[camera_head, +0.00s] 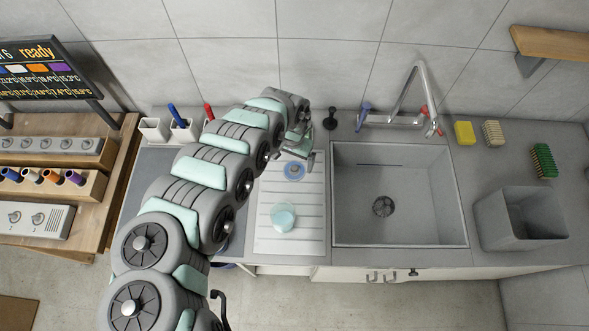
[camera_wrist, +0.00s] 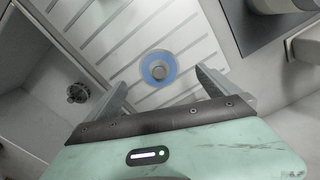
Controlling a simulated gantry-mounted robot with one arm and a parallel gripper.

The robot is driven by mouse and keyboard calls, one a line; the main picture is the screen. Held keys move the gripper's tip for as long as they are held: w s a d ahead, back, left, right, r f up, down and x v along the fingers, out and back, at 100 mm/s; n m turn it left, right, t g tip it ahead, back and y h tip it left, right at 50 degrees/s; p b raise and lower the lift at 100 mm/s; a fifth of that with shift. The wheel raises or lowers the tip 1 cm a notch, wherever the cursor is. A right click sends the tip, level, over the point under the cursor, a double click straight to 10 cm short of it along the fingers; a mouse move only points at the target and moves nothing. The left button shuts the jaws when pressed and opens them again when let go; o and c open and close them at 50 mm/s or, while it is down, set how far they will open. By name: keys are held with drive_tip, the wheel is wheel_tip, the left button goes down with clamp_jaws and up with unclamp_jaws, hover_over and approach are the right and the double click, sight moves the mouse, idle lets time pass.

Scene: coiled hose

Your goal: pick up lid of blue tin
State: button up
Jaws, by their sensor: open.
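The lid of the blue tin (camera_head: 294,170) shows as a small round blue top with a grey knob in its middle, on the ribbed white drainboard left of the sink. Whether a tin is under it cannot be told. In the wrist view the lid (camera_wrist: 147,72) lies ahead of my gripper (camera_wrist: 160,82), in line with the space between the fingers. My gripper (camera_head: 299,151) is open and empty, just behind and above the lid in the head view. No contact with the lid shows.
A sink (camera_head: 345,215) with a tap (camera_head: 410,75) is to the right. A black knobbed object (camera_head: 330,119) stands behind. White holders with markers (camera_head: 184,131) are at left.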

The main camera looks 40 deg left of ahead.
sight(294, 168)
drive_tip(key=shift+w+f, duration=0.15)
drive_tip(key=shift+f, duration=0.3)
drive_tip(key=f, duration=0.3)
drive_tip(key=shift+w+d+f, duration=0.1)
drive_tip(key=shift+w+d, duration=0.05)
drive_tip(key=shift+w, duration=0.1)
drive_tip(key=shift+s+f, duration=0.1)
drive_tip(key=shift+f, duration=0.7)
drive_tip(key=c, duration=1.4)
